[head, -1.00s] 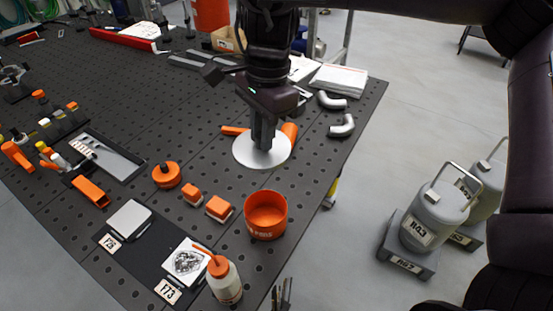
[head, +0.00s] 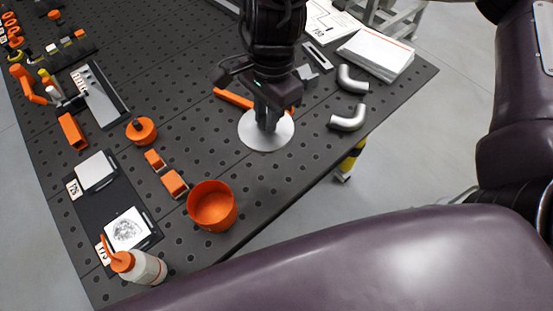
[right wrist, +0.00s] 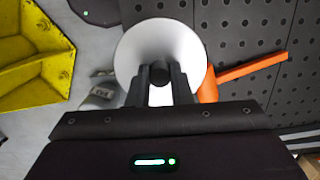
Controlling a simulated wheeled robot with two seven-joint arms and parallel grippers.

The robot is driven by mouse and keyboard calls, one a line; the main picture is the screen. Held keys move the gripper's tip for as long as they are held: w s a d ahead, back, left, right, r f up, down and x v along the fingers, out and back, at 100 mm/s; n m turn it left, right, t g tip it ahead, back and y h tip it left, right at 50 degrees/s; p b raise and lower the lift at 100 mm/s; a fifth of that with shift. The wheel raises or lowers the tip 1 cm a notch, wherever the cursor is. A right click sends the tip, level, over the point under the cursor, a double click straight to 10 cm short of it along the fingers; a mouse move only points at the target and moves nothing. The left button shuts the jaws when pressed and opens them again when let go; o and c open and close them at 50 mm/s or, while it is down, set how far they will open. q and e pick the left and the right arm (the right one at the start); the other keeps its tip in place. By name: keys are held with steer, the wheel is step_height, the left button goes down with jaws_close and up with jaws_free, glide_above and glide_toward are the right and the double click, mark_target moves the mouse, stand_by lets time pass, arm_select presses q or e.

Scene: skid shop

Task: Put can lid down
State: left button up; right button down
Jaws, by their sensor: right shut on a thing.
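The can lid (head: 266,135) is a round, light grey disc with a dark knob. In the head view it is over the perforated dark table, right of the orange can. My right gripper (head: 267,122) points down and is shut on the lid's knob. In the right wrist view the lid (right wrist: 160,50) spreads beyond the fingers, with the dark knob between the fingertips (right wrist: 160,78). I cannot tell whether the lid touches the table. The open orange can (head: 212,206) stands upright and uncovered. My left gripper is not in view.
An orange tool (head: 232,97) lies behind the lid, partly hidden. Two grey pipe elbows (head: 349,118) lie to its right. Orange blocks (head: 173,183) and a white bottle (head: 138,266) are near the can. The table's right edge runs close to the lid.

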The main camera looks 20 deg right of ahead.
steer(key=f, duration=1)
steer(key=a+f, duration=0.1)
steer(key=f, duration=0.4)
steer(key=shift+s+f, duration=0.15)
steer(key=shift+f, duration=0.2)
step_height(320, 180, down, 3)
steer(key=shift+d+f, duration=0.1)
steer(key=shift+f, duration=0.35)
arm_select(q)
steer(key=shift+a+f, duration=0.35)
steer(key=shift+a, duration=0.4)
